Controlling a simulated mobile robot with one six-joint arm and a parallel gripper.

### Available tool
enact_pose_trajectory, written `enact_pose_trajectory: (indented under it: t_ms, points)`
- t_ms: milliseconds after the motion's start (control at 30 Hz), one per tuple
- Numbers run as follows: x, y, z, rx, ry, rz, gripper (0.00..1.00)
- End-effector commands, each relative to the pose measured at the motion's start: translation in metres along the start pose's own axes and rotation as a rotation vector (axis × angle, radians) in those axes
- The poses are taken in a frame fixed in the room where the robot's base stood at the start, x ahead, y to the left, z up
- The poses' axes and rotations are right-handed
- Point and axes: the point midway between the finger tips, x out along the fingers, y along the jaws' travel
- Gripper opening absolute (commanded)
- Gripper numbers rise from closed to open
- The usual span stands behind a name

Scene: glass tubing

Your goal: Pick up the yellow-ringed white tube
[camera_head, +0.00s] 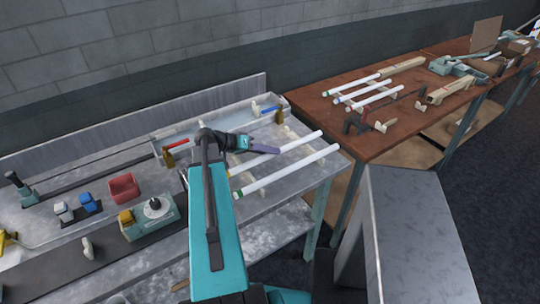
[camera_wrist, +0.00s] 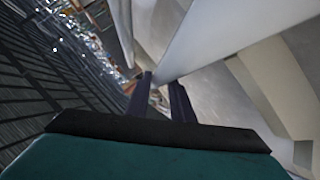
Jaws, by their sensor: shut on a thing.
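The yellow-ringed white tube (camera_head: 304,140) is at the grey metal bench, slanting up to the right. A bit of yellow shows at its left end. My gripper (camera_head: 277,151) is shut on it near the middle of its length, and the fingers hide part of it. In the wrist view a white tube (camera_wrist: 205,38) runs up from between the fingertips of my gripper (camera_wrist: 163,80). I cannot tell whether it is clear of its supports.
A green-ringed white tube (camera_head: 290,170) lies nearly parallel, just in front. Several white tubes, one of them here (camera_head: 350,85), lie on the brown table (camera_head: 330,110) at the right. A red bin (camera_head: 123,188) and a small device (camera_head: 153,213) stand on the bench's left.

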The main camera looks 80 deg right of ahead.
Motion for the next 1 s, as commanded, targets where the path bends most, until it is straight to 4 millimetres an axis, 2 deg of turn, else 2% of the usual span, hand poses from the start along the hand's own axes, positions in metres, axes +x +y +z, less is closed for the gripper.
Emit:
enact_pose_trajectory:
  t_ms: [167, 800, 1000]
  points:
    - [-0.005, 0.006, -0.007, 0.001, 0.002, -0.004, 0.00]
    - [-0.035, 0.053, -0.048, 0.002, 0.001, 0.000, 0.00]
    - [-0.040, 0.061, -0.054, 0.002, 0.001, 0.000, 0.00]
